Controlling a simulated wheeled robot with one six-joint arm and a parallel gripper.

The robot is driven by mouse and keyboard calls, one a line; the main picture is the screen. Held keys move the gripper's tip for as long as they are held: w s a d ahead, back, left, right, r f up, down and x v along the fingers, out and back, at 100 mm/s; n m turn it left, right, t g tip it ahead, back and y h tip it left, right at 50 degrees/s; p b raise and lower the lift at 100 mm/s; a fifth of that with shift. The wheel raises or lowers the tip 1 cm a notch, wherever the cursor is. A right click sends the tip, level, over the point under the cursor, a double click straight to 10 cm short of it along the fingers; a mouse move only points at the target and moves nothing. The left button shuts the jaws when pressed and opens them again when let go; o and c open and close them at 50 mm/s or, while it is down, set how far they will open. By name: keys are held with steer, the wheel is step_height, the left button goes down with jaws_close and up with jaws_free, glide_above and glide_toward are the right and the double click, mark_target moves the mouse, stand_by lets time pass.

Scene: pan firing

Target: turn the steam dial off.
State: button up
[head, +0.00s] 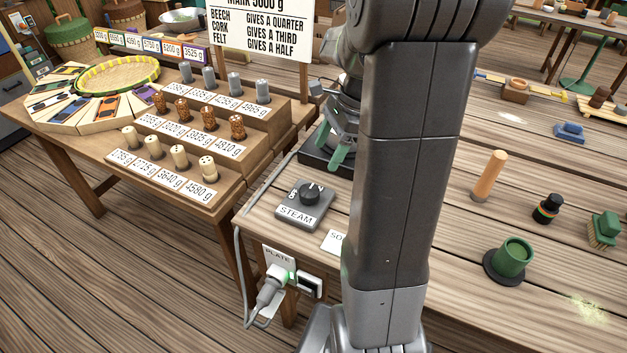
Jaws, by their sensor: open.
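The steam dial is a black round knob (311,195) on a grey box (299,212) marked STEAM, near the left edge of the wooden bench. The knob's pointer faces the back of the box; small marks show around it, too small to read fully. My gripper (333,150) is behind the dial and a little to its right, above a black plate (318,160). Its green-tipped fingers are open, apart from the knob, with nothing seen between them. My arm hides part of the gripper and plate.
A plug in a socket (281,279) and cable hang at the bench's front left. A stepped rack (240,152) of labelled cylinders stands on the left table. Right of my arm are a wooden peg (488,176), a black bottle (547,208) and a green cup (513,256).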

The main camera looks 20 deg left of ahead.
mark_target(309, 190)
steer(key=x, duration=1.3)
steer(key=shift+s+b, duration=0.15)
steer(key=shift+b, duration=0.15)
steer(key=c, duration=1)
